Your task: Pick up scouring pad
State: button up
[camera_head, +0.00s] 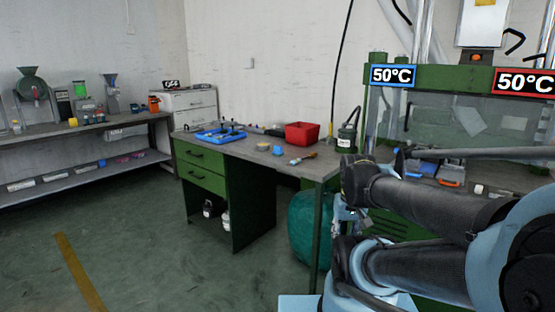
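I cannot make out a scouring pad for certain; the small items on the work surfaces are too small to tell apart. Part of my arm fills the lower right, and what looks like my gripper (347,212) hangs beside the right end of the green desk (250,152), below its top. It is small and partly hidden by my arm links, so its fingers do not show clearly. I see nothing held in it.
The floor at left is clear.

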aim_at(278, 151)
jog(key=i, duration=1.1)
jog(key=z, duration=0.5)
